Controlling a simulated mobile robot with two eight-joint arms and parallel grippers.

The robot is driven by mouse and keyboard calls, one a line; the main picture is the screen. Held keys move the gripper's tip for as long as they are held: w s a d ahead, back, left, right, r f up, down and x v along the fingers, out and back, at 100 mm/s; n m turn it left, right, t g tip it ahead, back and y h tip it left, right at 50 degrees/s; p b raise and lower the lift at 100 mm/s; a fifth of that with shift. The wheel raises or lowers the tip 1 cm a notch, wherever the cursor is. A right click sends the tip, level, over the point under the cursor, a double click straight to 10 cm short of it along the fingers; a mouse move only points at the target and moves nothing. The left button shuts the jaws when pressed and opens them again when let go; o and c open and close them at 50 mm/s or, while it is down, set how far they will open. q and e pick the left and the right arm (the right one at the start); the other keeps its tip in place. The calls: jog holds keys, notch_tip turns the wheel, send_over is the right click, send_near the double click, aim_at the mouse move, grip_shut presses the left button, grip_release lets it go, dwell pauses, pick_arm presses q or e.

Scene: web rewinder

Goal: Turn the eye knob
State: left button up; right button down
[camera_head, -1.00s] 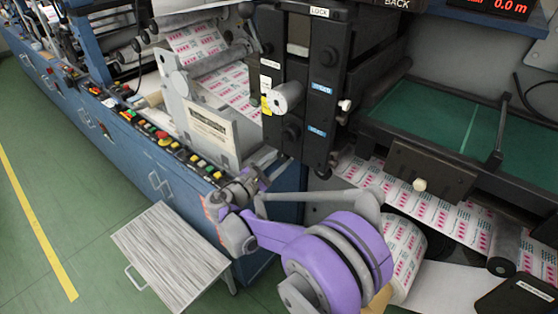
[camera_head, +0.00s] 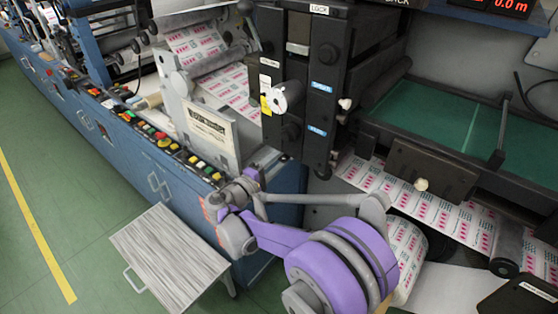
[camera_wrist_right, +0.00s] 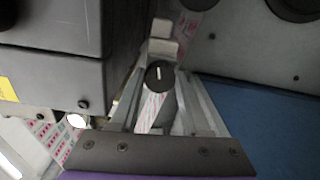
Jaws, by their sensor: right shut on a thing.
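The eye knob (camera_wrist_right: 160,75) is a small round black knob with a short white pointer line, near the middle of the right wrist view. The line stands nearly upright in that picture. My right gripper (camera_wrist_right: 159,82) is shut on the knob, with its pale fingers reaching up from a dark screwed bar. In the head view my right gripper (camera_head: 252,176) is at the machine's front edge, beside the end of the button panel. The knob is hidden there behind the gripper. My left gripper is in neither current view.
The row of coloured buttons (camera_head: 185,155) lies left of the gripper. The black unit (camera_head: 300,80) with a grey cylinder (camera_head: 284,96) rises above it. A grey step (camera_head: 170,255) stands on the green floor. Printed web (camera_head: 440,205) runs at the right.

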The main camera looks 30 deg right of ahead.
jog(key=m, duration=0.7)
dwell(0.5)
jog(key=shift+c, duration=1.9)
grip_release()
jog(key=shift+a, duration=0.1)
jog(key=v, duration=1)
jog(key=shift+s+a+b, duration=0.15)
jog(key=shift+a+b, duration=0.15)
jog(key=shift+b, duration=0.15)
